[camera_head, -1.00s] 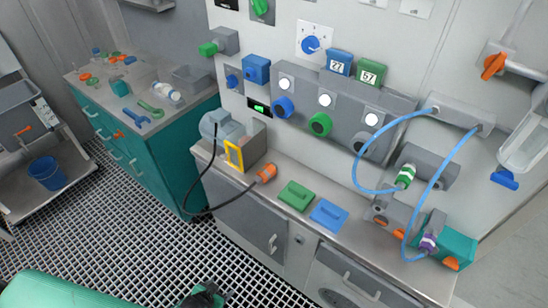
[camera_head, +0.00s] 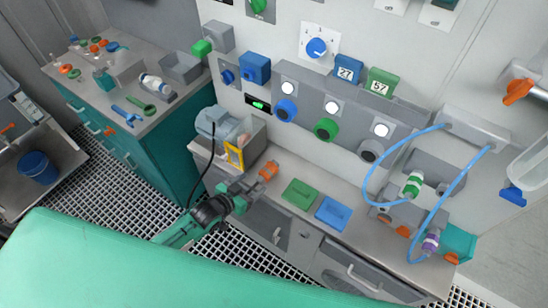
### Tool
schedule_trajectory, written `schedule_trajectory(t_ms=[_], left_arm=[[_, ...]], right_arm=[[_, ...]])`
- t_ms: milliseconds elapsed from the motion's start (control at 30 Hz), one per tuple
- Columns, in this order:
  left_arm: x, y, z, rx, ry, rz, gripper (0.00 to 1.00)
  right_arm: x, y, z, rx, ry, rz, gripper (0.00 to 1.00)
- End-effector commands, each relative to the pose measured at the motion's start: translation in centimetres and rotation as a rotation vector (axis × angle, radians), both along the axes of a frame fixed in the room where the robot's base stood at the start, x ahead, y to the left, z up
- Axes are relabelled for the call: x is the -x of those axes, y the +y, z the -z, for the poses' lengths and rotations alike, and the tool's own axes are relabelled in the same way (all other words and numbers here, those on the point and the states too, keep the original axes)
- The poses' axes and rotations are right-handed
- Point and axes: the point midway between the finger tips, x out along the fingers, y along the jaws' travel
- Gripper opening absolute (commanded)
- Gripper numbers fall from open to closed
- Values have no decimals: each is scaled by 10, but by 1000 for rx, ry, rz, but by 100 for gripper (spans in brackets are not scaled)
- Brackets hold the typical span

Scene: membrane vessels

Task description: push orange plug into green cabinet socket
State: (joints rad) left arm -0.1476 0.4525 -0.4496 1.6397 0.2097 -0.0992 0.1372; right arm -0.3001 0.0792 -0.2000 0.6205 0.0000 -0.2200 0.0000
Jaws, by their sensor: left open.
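The orange plug (camera_head: 268,171) lies on the grey counter (camera_head: 318,185), near its front edge. Its black cable (camera_head: 207,165) comes from the grey motor-like unit (camera_head: 222,124) and passes behind my left arm. My left gripper (camera_head: 253,184) is open, just left of and below the plug, with its fingers pointing toward it. I cannot tell whether they touch. A green block (camera_head: 202,47) sits on a grey wall box at upper left. I cannot tell for certain which fitting is the green cabinet socket. My right gripper is not in view.
A green pad (camera_head: 300,194) and a blue pad (camera_head: 333,213) lie right of the plug. A yellow frame (camera_head: 234,154) stands behind my gripper. Blue hoses (camera_head: 375,178) hang at the right. A teal cabinet (camera_head: 165,145) with loose tools on top stands at left.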

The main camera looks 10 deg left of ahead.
Motion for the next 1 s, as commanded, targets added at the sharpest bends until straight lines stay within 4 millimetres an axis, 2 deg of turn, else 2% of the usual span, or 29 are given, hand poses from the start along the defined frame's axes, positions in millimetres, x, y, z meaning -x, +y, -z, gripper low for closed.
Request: schedule_trajectory(t_ms=[133,567,767,1000], left_arm=[[-1,-3,-10,8,-12,9,67],[-4,-5,-7,8,-13,8,67],[-22,-12,3,8,-14,8,67],[-51,-27,13,8,-15,8,67]], right_arm=[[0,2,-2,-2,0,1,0],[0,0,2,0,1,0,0],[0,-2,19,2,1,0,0],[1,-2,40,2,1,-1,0]])
